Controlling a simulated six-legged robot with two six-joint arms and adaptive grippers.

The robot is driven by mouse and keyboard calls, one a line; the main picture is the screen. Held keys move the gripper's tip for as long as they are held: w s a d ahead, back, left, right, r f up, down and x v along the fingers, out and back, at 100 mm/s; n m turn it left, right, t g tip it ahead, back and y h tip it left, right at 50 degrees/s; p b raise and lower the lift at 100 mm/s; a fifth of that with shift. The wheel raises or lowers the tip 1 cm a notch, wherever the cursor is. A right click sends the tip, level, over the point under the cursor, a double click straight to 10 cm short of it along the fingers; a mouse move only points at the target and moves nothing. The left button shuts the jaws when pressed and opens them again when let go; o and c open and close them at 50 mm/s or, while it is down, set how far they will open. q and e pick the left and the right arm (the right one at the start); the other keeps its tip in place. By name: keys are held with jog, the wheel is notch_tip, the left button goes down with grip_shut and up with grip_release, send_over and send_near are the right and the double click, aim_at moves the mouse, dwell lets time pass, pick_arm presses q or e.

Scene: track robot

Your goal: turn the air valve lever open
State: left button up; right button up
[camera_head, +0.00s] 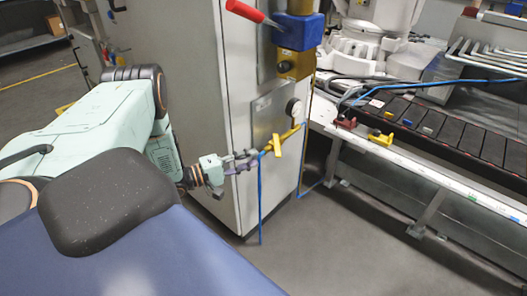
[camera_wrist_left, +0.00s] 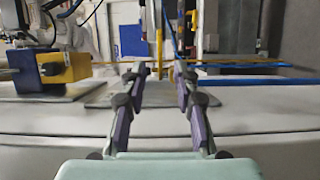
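A yellow lever (camera_head: 277,146) sits on a small brass valve and pipe (camera_head: 291,133) on the cabinet's side, below a round gauge (camera_head: 293,108). A blue hose (camera_head: 261,195) hangs from the valve. A red-handled lever (camera_head: 246,12) sticks out from a blue block (camera_head: 298,28) higher up. My left gripper (camera_head: 256,155) is just left of the yellow lever, near the hose end. The left wrist view shows its purple fingers (camera_wrist_left: 163,72) apart, with nothing clearly gripped. Whether they touch the valve cannot be told. My right gripper is not in view.
The grey cabinet (camera_head: 220,110) stands close to my left arm. A brass block (camera_head: 295,64) juts from it, also in the left wrist view (camera_wrist_left: 68,68). A bench with a black slatted track (camera_head: 450,130) is at right. The floor between is clear.

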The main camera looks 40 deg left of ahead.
pick_arm(q)
jog(key=shift+v, duration=1.1)
